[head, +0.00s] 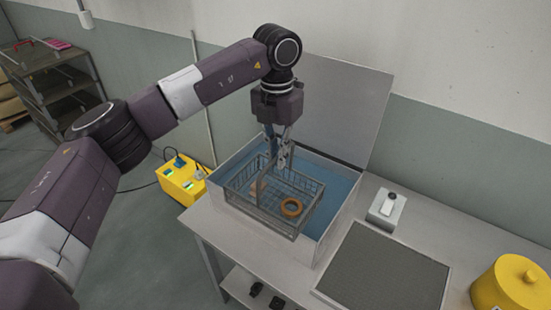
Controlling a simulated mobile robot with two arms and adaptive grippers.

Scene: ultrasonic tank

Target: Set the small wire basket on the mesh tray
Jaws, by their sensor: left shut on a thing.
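The small wire basket (308,212) is grey and shows at the open ultrasonic tank (344,222), over or in its blue interior; I cannot tell how deep it sits. The mesh tray (385,272) lies flat and bare on the table, to the right of the tank. My right gripper is not in view.
The tank's raised lid (345,105) stands behind my gripper. A yellow lidded pot (512,284) stands right of the tray. A yellow box (184,180) is left of the table, and a shelf (50,75) is far left.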

